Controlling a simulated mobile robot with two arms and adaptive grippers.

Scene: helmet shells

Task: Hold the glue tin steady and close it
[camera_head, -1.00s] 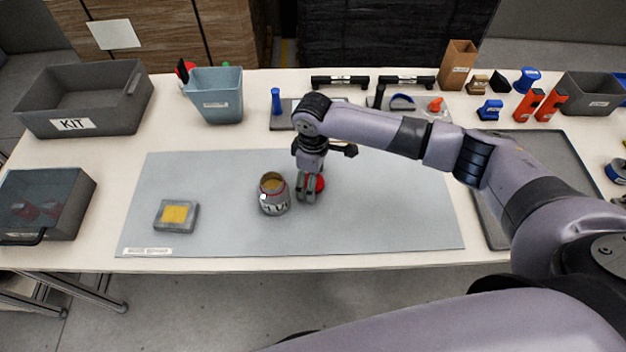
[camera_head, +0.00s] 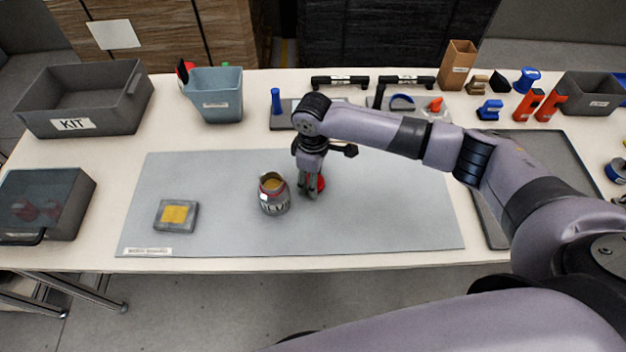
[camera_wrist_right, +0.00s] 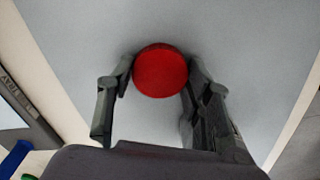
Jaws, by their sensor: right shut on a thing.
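The glue tin (camera_head: 274,195) stands upright and open on the grey mat (camera_head: 400,215), with yellow showing inside its top. Its red lid (camera_head: 321,183) is just right of it, partly hidden behind my right gripper (camera_head: 310,192). In the right wrist view the round red lid (camera_wrist_right: 161,70) sits between the two fingers of my right gripper (camera_wrist_right: 162,82), which are shut on its sides. Whether the lid touches the mat is hard to tell. My left gripper is not in view.
A grey box with a yellow pad (camera_head: 176,215) lies on the mat's left part. A KIT bin (camera_head: 85,98), a blue-grey bin (camera_head: 215,95) and a lidded case (camera_head: 45,205) stand left. A dark tray (camera_head: 550,150) lies right. The mat's front is clear.

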